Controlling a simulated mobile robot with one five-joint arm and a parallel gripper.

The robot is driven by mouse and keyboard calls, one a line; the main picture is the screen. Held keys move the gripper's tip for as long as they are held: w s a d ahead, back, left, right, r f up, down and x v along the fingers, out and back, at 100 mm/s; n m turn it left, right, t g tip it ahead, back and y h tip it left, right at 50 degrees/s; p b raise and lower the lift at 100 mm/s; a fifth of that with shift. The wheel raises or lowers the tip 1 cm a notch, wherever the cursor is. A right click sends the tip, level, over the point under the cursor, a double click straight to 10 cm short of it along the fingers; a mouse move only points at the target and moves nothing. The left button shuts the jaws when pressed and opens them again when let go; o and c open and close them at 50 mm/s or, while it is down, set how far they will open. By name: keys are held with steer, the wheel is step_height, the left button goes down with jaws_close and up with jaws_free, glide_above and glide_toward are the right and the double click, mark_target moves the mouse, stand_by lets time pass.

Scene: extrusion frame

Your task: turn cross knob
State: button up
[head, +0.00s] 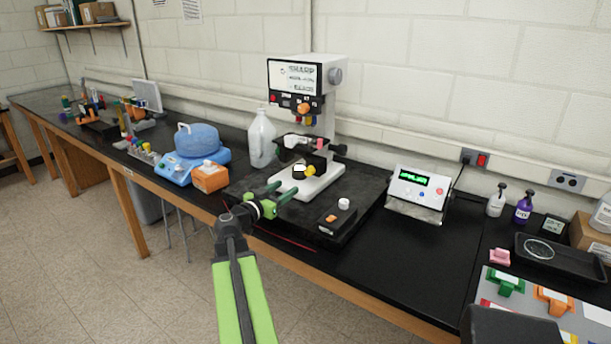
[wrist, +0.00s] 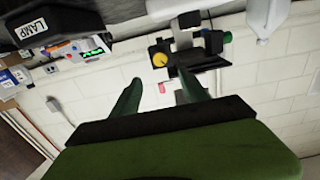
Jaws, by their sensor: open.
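A white microscope-like instrument (head: 293,82) stands on a dark board on the bench. Its knobs include a yellow one (head: 311,183) low on its front, a pink one (head: 320,143) at the stage, an orange one (head: 303,108) and a grey one (head: 336,75) on its head. I cannot tell which is the cross knob. The yellow knob (wrist: 158,59) also shows in the wrist view, beyond my fingertips, with a pink piece (wrist: 161,88) near it. My gripper (head: 282,190) has green fingers spread apart and empty, left of the instrument's base; it also shows in the wrist view (wrist: 161,80).
An orange box (head: 210,177), a blue device (head: 190,155) and a clear jug (head: 262,139) stand to the left. A display box (head: 418,190) stands right, with open bench before it.

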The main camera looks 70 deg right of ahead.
mark_target(308, 173)
steer(key=x, duration=1.3)
steer(key=shift+d, duration=0.1)
jaws_close()
steer(key=shift+f, duration=0.1)
